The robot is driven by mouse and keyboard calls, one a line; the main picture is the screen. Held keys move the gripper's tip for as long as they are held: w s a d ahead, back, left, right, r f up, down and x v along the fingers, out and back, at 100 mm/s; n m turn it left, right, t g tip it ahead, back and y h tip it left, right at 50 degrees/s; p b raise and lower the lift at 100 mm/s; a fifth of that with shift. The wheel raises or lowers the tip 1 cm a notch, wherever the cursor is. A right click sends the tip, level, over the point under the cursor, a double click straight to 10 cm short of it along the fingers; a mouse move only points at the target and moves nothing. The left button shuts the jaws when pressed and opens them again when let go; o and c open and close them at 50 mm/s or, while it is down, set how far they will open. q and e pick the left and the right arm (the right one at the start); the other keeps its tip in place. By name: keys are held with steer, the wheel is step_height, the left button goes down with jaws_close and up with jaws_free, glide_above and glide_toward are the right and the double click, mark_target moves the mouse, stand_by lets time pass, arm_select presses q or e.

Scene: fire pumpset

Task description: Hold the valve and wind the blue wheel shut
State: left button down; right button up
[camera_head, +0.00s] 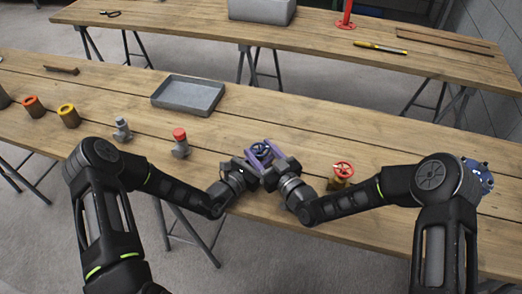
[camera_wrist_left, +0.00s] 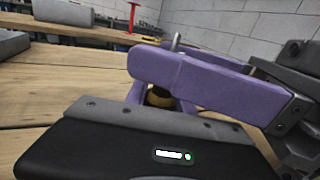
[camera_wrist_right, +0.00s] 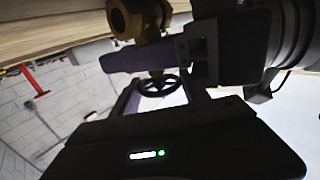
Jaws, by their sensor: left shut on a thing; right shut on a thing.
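The valve has a brass body (camera_wrist_right: 137,18) and a dark blue handwheel (camera_wrist_right: 158,85). In the head view the blue wheel (camera_head: 261,154) shows between the purple fingers near the front table's edge. My left gripper (camera_head: 254,160) comes in from the left and is shut on the valve. A piece of brass (camera_wrist_left: 160,97) shows behind its purple finger in the left wrist view. My right gripper (camera_head: 272,151) is shut on the blue wheel, with a finger on either side of it in the right wrist view. The fingers hide most of the valve body.
A red-wheeled brass valve (camera_head: 342,172) stands close right of my right gripper. A red-topped grey fitting (camera_head: 180,143) and a grey fitting (camera_head: 122,129) stand to the left. A grey tray (camera_head: 188,95) lies farther back. The table between tray and grippers is clear.

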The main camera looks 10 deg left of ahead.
stand_by(0.3)
steer(key=o, duration=1.4)
steer(key=shift+c, duration=0.2)
steer(key=v, duration=1.2)
steer(key=shift+s+a, duration=0.1)
steer(key=shift+s, duration=0.05)
